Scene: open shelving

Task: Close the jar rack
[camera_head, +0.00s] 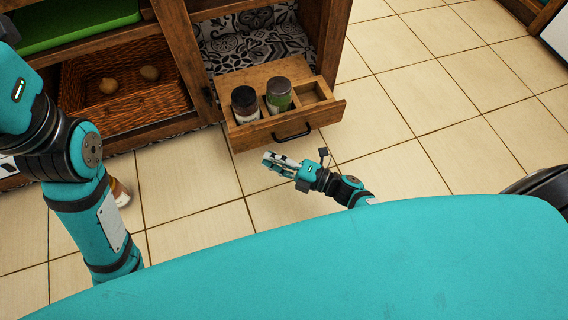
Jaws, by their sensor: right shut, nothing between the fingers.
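The jar rack (261,132) is a wooden drawer pulled out from the shelving, with a dark bar handle (292,133) on its front. Two jars stand in its compartments: one dark-lidded jar (245,104) at the left and one with a green label (279,96) in the middle. The right compartment looks empty. My right gripper (267,160) is shut and empty, in front of the rack and below its front panel in the picture, apart from the handle. My left arm runs down the left side; its gripper is out of view.
The shelving's wooden upright (184,55) stands left of the rack. A wicker basket (140,103) with two round items sits on the left shelf, with a green tray (75,22) above. Tiled floor (400,100) is clear to the right.

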